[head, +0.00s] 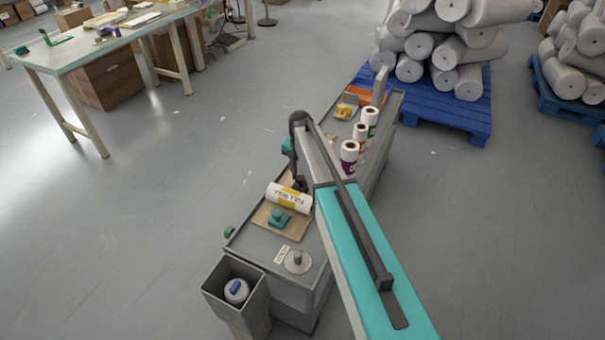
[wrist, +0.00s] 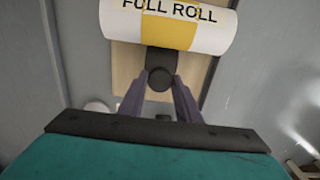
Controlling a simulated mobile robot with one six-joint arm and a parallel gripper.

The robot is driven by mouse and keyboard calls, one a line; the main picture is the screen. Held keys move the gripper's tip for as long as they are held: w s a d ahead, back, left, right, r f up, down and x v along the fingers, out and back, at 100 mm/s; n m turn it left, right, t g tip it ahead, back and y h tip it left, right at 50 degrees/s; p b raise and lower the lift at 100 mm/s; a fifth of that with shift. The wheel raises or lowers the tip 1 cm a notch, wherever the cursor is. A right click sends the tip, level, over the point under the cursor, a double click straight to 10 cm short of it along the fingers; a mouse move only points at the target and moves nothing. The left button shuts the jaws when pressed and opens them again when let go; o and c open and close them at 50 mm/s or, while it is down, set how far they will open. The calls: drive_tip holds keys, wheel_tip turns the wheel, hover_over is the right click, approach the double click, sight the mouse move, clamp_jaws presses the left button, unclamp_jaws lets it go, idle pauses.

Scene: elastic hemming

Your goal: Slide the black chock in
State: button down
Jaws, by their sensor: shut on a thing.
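My gripper (wrist: 162,88) is shut on the black chock (wrist: 160,62) in the wrist view, with a dark finger on either side of it. The chock lies right against the lower edge of the white and yellow roll (wrist: 168,22), marked FULL ROLL; I cannot tell whether they touch. In the head view the roll (head: 289,198) lies on its side on a tan board (head: 263,216) on the grey cart. A green chock (head: 281,218) sits at its near side. My gripper (head: 298,182) is at the roll's far side, partly hidden by my arm.
The grey cart top (head: 255,240) also carries a grey disc with a knob (head: 298,261), a small label (head: 281,254) and several upright rolls (head: 349,156). A bin (head: 236,290) stands at its near end. A blue pallet (head: 440,105) of grey rolls is beyond.

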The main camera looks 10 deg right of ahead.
sight(300, 179)
drive_tip(key=shift+s+f, duration=0.1)
drive_tip(key=shift+s, duration=0.2)
drive_tip(key=c, duration=1.4)
unclamp_jaws()
drive_tip(key=shift+a, duration=0.1)
drive_tip(key=shift+o, duration=0.5)
drive_tip(key=shift+w, duration=0.1)
drive_tip(key=shift+r, duration=0.2)
wheel_tip(300, 179, up, 14)
drive_tip(key=b, duration=0.1)
drive_tip(key=shift+f, duration=0.2)
